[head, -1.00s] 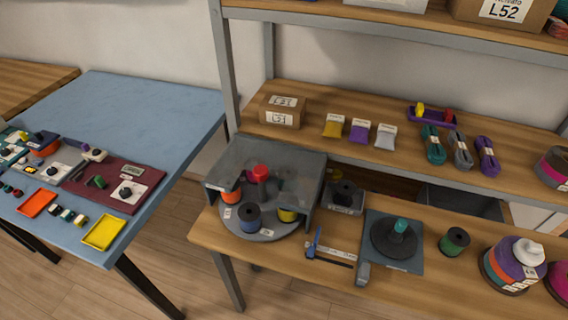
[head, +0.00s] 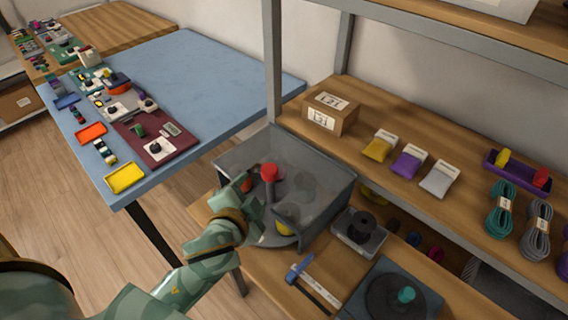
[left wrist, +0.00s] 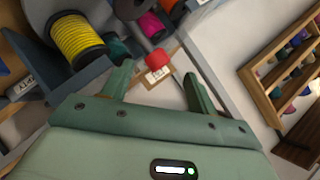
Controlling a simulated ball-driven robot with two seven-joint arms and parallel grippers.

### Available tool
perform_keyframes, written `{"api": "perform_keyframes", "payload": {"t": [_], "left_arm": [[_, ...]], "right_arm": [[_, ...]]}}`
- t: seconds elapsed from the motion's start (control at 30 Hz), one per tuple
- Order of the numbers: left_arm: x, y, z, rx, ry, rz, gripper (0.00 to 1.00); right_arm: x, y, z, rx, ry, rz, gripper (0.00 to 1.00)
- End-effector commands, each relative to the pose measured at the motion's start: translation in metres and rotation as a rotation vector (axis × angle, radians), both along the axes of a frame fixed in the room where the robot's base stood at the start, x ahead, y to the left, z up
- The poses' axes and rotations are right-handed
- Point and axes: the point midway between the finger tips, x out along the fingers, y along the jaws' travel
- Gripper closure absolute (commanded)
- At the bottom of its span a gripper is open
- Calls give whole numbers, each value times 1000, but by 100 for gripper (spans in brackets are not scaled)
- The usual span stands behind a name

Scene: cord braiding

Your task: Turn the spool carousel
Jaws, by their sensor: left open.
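The spool carousel (head: 267,240) sits under a grey see-through hood (head: 325,190) at the bench's left end. Its red knob (head: 270,171) stands in the middle. A yellow spool (head: 284,226) and part of an orange spool (head: 246,185) show; my arm hides the carousel's front left. My left gripper (head: 247,190) is at the hood's open front, just left of the knob. In the left wrist view my left gripper (left wrist: 158,70) is open and empty, with a red piece (left wrist: 155,58) beyond its fingertips. A yellow spool (left wrist: 76,40) is at upper left. My right gripper is out of view.
A small grey box with a dark spool (head: 361,232) stands right of the hood. A blue-handled tool (head: 299,270) and a dark plate with a teal-knobbed disc (head: 395,300) lie in front. A shelf post (head: 275,60) rises behind. A blue table (head: 200,75) stands left.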

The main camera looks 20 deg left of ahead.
Motion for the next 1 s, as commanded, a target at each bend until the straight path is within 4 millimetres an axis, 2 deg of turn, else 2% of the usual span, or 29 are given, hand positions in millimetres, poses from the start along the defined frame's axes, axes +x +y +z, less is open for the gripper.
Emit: {"api": "perform_keyframes", "payload": {"t": [0.17, 0.27, 0.33, 0.37, 0.4, 0.47, 0.5, 0.53, 0.6, 0.67, 0.7, 0.77, 0.8, 0.87, 0.9, 1.0], "left_arm": [[51, -50, 73, -4, -316, -177, 41], [71, -95, 127, 10, -544, -350, 41], [76, -135, 168, 36, -721, -517, 41], [74, -155, 186, 54, -802, -607, 41], [67, -183, 207, 87, -906, -746, 41], [49, -224, 229, 161, -1045, -987, 41], [34, -248, 233, 225, -1111, -1163, 41], [23, -262, 230, 282, -1141, -1298, 41], [4, -283, 211, 438, -1144, -1612, 41], [-3, -282, 183, 593, -1059, -1868, 41], [0, -272, 162, 706, -956, -2020, 41], [13, -242, 134, 872, -731, -2206, 41], [26, -215, 121, 972, -546, -2292, 41], [48, -168, 112, 1095, -249, -2354, 41], [61, -135, 112, 1152, -52, -2357, 41], [84, -65, 126, 1221, 356, -2281, 41]], "right_arm": [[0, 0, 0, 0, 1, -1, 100], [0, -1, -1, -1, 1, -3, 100], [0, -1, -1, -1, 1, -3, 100], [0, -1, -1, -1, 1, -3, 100], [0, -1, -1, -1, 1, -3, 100], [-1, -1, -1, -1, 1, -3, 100], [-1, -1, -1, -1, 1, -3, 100], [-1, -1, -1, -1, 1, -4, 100], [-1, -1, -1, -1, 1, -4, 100], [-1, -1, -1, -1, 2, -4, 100], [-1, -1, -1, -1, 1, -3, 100], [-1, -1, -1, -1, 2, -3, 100], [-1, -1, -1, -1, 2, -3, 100], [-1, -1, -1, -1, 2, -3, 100], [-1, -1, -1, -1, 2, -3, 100], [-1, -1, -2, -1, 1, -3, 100]]}}
